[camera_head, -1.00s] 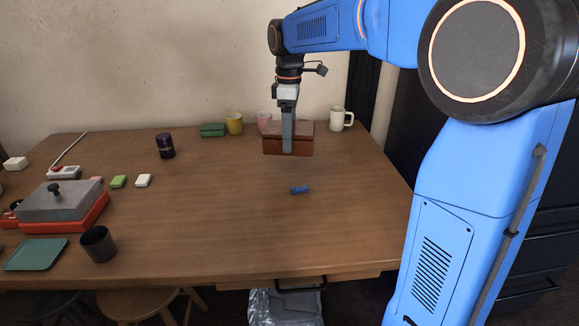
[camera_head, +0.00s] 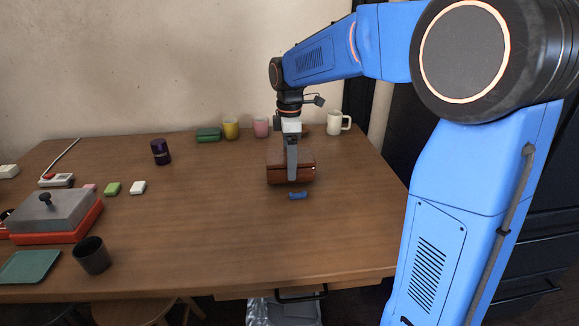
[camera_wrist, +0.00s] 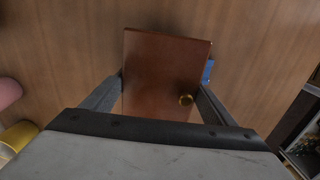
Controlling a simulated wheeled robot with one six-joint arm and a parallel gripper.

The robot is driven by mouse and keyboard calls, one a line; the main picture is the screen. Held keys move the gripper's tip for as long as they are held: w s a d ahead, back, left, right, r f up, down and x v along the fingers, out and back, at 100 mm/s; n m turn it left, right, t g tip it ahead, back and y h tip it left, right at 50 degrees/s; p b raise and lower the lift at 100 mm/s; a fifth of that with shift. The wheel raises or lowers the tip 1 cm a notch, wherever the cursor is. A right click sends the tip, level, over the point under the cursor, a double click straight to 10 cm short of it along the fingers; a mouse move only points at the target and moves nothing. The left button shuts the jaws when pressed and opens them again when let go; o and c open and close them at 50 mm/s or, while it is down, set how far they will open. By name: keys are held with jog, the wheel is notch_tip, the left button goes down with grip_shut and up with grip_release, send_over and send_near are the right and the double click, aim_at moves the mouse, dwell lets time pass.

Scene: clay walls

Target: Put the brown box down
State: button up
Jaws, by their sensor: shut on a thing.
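The brown box (camera_head: 279,173) is between the fingers of my gripper (camera_head: 292,178), at the right part of the wooden table (camera_head: 215,235). In the wrist view the box (camera_wrist: 160,75) fills the middle, with a round brass-coloured knob on it. The two fingers of my gripper (camera_wrist: 160,95) press on its left and right sides. The box is low, at or just above the table top; I cannot tell whether it touches.
A small blue object (camera_head: 298,196) lies just in front of the box. Behind stand a white mug (camera_head: 334,123), a pink cup (camera_head: 261,127), a yellow cup (camera_head: 231,128) and a green box (camera_head: 208,135). A purple can (camera_head: 161,152) stands left. The table's middle is clear.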

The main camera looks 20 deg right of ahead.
jog(key=shift+f, duration=1)
jog(key=shift+f, duration=0.1)
jog(key=o, duration=1.4)
